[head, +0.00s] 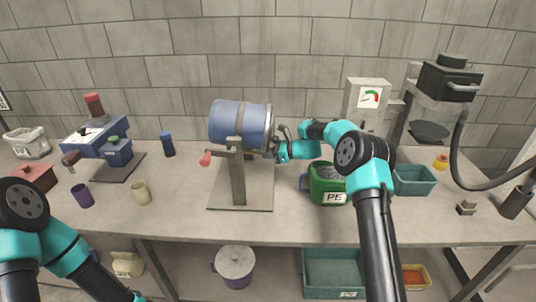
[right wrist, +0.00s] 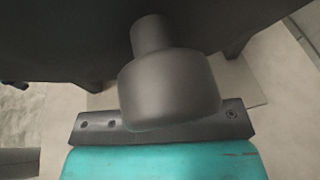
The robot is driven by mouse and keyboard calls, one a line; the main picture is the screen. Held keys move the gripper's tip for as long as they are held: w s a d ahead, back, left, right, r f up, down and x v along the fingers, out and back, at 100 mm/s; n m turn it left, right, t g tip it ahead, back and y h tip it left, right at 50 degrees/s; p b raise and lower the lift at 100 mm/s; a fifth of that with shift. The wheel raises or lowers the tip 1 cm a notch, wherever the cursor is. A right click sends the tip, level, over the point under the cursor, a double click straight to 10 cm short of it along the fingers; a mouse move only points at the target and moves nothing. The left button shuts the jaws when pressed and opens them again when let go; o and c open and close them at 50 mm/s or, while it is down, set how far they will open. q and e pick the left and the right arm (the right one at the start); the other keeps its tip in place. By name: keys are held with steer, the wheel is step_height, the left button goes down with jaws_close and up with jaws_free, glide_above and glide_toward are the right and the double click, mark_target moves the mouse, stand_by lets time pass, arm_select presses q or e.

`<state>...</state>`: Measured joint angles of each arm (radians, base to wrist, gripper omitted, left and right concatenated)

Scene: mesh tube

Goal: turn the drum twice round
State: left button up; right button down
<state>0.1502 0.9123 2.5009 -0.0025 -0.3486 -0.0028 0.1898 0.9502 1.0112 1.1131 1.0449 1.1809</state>
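The blue drum (head: 226,122) lies on its side on a grey stand (head: 238,180) in the middle of the table, with a pale metal band at its right end. A red handle (head: 206,158) sticks out low at its left. My right gripper (head: 274,148) is at the drum's right end, close to or touching it; its fingers are too small to read. In the right wrist view a grey cylindrical knob (right wrist: 170,85) stands in front of my gripper's dark plate, beneath a dark surface; I cannot tell whether it is gripped. My left gripper is out of the head view.
A green container (head: 322,186) labelled PE stands below my right forearm. A teal bin (head: 414,180) is to its right, and a gauge box (head: 366,98) behind. A blue machine (head: 84,140) and cups (head: 82,196) are at left. The table front between cups and stand is clear.

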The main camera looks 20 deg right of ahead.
steer(key=shift+a+r, duration=0.1)
steer(key=shift+r, duration=0.25)
steer(key=v, duration=1.7)
steer(key=shift+d+f, duration=0.3)
steer(key=shift+d, duration=0.05)
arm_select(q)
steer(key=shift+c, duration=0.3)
arm_select(e)
steer(key=shift+s, duration=0.1)
